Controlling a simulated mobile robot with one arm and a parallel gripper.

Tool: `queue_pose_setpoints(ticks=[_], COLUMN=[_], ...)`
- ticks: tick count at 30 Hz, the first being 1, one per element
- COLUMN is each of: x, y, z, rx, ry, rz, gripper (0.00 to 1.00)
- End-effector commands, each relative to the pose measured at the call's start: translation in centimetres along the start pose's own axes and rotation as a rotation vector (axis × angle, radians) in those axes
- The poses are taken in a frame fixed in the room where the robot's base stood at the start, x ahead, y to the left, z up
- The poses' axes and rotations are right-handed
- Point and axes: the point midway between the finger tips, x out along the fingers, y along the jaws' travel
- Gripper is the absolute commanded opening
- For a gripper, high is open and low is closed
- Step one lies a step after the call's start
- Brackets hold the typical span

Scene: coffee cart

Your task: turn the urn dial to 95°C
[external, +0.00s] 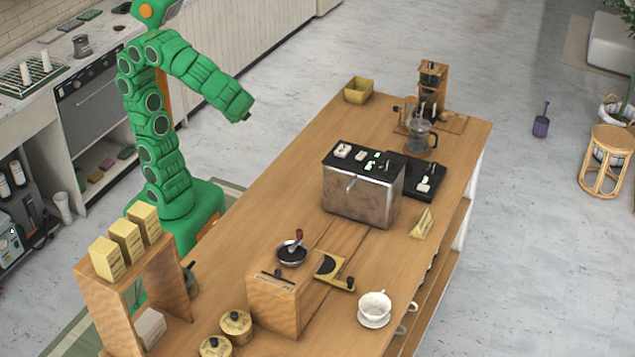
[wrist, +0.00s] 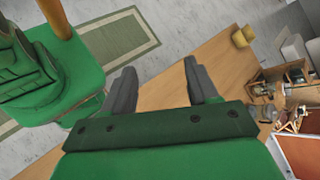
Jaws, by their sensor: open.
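A metal box-shaped machine (external: 360,200) with a black top stands on the wooden cart; it appears to be the urn. Its top carries white labels, small green-lit marks and small dark knobs (external: 387,166). Which knob is the dial, and its setting, are too small to tell. My gripper (external: 244,115) is in the air to the left of the machine, apart from it. In the wrist view my gripper (wrist: 159,66) shows two grey fingers spread wide with nothing between them. I cannot make out the dial in the wrist view.
A black plate (external: 412,176) adjoins the machine's right side. A glass pot (external: 420,135) and a wooden stand (external: 432,85) are behind. A yellow bin (external: 358,90) sits at the far edge. The cart top left of the machine is clear.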

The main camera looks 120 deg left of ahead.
Motion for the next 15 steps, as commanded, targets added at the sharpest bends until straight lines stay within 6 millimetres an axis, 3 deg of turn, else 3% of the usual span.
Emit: queue_pose_setpoints(ticks=[5,15], x=[-3.4,-9.8], y=[-2.7,-6.2], z=[-5.2,-18.4], rx=[-0.007,-0.095], ry=[0.095,0.444], rz=[0.021,0.263], gripper=[0.59,0.59])
